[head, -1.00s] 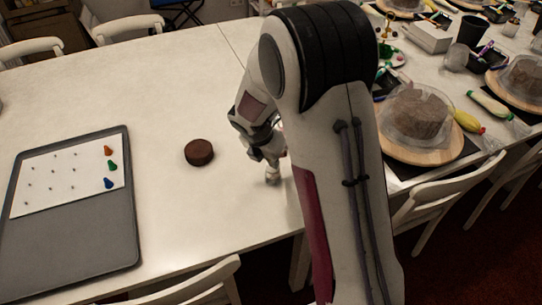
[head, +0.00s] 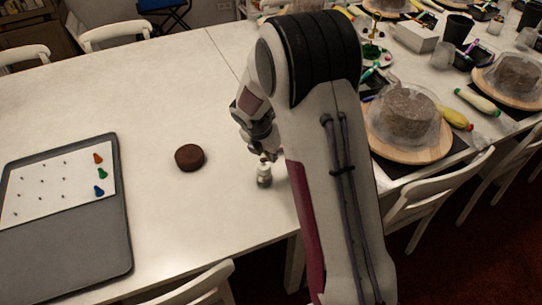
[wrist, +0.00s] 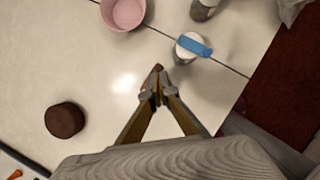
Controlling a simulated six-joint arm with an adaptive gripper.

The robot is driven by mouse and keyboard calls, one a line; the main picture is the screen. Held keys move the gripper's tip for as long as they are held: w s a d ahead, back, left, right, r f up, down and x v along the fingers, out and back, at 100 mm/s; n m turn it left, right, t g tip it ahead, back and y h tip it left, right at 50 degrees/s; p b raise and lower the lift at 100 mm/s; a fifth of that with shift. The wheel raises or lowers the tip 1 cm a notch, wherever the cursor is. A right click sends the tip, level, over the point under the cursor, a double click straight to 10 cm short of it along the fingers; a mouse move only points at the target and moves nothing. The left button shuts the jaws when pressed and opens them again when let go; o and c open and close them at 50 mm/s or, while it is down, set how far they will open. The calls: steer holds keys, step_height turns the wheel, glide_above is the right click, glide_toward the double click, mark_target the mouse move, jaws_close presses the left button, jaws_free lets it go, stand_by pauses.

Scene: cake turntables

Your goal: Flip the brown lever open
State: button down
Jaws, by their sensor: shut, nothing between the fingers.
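A reddish-brown piece (wrist: 152,77), possibly the brown lever, shows just beyond my gripper (wrist: 158,92) in the wrist view. The fingers cover part of it, and I cannot tell whether they touch it or what it is fixed to. My gripper is shut and empty, its fingertips together. In the head view a small grey-and-white upright object (head: 264,178) stands on the table just below my gripper (head: 264,157). The lever's angle cannot be made out.
A white round object with a blue lever (wrist: 193,46) stands beyond the fingertips, near a pink cup (wrist: 123,12). A dark brown disc (head: 190,157) lies to the left, and a grey tray (head: 75,235) farther left. Table space between the disc and tray is clear.

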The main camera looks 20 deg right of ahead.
steer(key=shift+w+d, duration=0.45)
steer(key=shift+w, duration=0.1)
steer(key=shift+s+a, duration=0.15)
steer(key=shift+a, duration=0.05)
steer(key=shift+s+a, duration=0.5)
stand_by(0.5)
steer(key=shift+s+a, duration=0.3)
steer(key=shift+a, duration=0.05)
steer(key=shift+s+a, duration=1.05)
steer(key=v, duration=1)
steer(key=shift+s+d, duration=0.1)
steer(key=shift+d, duration=0.05)
